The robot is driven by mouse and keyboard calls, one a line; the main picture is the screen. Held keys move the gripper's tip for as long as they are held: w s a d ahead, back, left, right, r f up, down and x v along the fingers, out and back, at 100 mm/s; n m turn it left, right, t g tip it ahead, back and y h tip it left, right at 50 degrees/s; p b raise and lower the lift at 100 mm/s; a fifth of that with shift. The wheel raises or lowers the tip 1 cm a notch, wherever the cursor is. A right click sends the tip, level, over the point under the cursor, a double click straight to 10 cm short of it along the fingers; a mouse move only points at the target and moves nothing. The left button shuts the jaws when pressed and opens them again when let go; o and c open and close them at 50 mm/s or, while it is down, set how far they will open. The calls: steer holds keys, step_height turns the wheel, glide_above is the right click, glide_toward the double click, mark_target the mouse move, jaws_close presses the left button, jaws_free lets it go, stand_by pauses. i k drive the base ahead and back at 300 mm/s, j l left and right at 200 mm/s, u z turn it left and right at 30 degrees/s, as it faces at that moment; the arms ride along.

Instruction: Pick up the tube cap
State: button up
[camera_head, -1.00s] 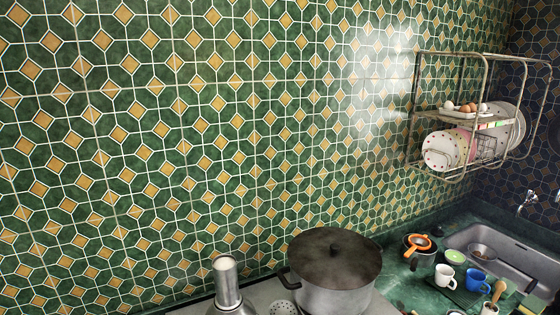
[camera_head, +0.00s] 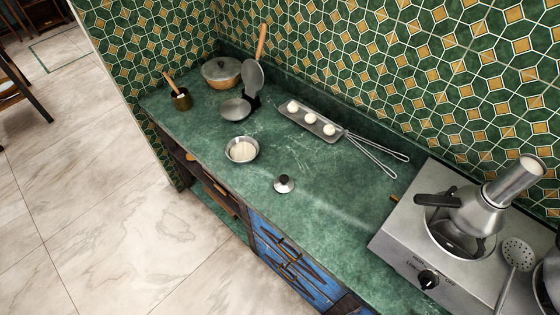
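A small round silver cap with a dark knob (camera_head: 284,183) lies on the green counter, left of the hotplate, and looks like the tube cap. A metal tube (camera_head: 515,180) stands tilted in the picture on a rounded metal pot (camera_head: 470,217) with a black handle, on the hotplate. The tube's top end shows a pale surface with no knobbed cap on it. My gripper is not in view, so its state and distance from the cap do not show.
Near the cap are a metal bowl with pale contents (camera_head: 242,150) and a long tray with white balls (camera_head: 312,123). The hotplate (camera_head: 400,240) is right. The counter around the cap is clear.

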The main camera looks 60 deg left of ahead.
mark_target(284, 183)
steer(key=u, duration=2.15)
steer(key=l+z, duration=0.1)
steer(key=z, duration=1.6)
steer(key=k+u, duration=0.1)
steer(key=u, duration=0.3)
steer(key=k+u, duration=0.15)
steer(key=u, duration=0.2)
steer(key=k+u, duration=0.1)
steer(key=u, duration=0.3)
steer(key=k+j+u, duration=0.1)
steer(key=u, duration=0.25)
steer(key=z, duration=0.5)
steer(key=i+j+z, duration=0.3)
steer(key=j, duration=0.2)
steer(key=j+z, duration=0.3)
steer(key=j, duration=0.15)
steer(key=j+z, duration=0.35)
steer(key=j, duration=0.2)
steer(key=i, duration=0.05)
